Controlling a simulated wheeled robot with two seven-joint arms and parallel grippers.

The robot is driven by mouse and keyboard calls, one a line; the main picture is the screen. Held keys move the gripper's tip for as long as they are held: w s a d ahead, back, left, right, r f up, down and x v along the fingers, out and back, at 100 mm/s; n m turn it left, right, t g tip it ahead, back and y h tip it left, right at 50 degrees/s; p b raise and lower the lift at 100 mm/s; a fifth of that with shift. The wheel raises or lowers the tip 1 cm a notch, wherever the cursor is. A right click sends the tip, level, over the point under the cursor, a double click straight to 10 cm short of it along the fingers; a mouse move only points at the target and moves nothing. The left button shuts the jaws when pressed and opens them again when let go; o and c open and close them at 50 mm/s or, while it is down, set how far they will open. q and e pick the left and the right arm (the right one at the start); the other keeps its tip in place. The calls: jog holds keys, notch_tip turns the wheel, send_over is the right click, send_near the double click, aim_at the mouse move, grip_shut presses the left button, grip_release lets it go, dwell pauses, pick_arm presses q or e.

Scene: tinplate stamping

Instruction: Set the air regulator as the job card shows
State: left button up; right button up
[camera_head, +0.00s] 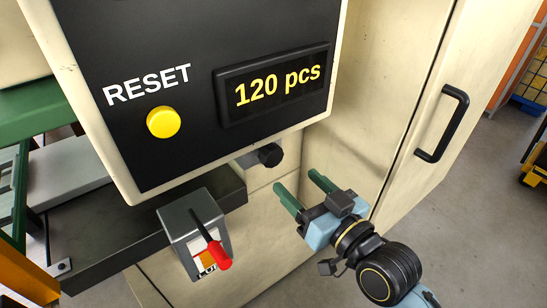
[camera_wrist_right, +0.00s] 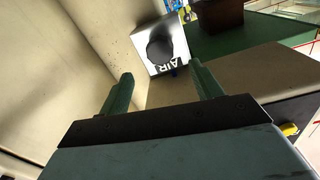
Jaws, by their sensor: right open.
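The air regulator shows in the head view as a black knob (camera_head: 270,155) below the counter panel, on a grey mount. In the right wrist view its black round knob (camera_wrist_right: 160,48) stands on a pale plate marked "AIR", ahead of my fingertips. My right gripper (camera_head: 297,181) is open and empty, its green fingers pointing toward the knob from the lower right, apart from it. In the right wrist view the gripper (camera_wrist_right: 161,72) has its fingers on either side of the line to the knob. No job card can be made out. My left gripper is not in view.
A black panel (camera_head: 150,45) with a yellow RESET button (camera_head: 163,122) and a display (camera_head: 275,82) reading "120 pcs" hangs above. A grey box (camera_head: 183,232) with a red-handled lever (camera_head: 216,254) stands left of the gripper. A cabinet door handle (camera_head: 443,125) is at right.

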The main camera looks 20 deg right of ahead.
aim_at(274, 160)
jog(key=x, duration=0.9)
jog(key=shift+w+f, duration=0.1)
jog(key=shift+w, duration=0.05)
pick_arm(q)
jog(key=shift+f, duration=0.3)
pick_arm(e)
jog(key=shift+a, duration=0.1)
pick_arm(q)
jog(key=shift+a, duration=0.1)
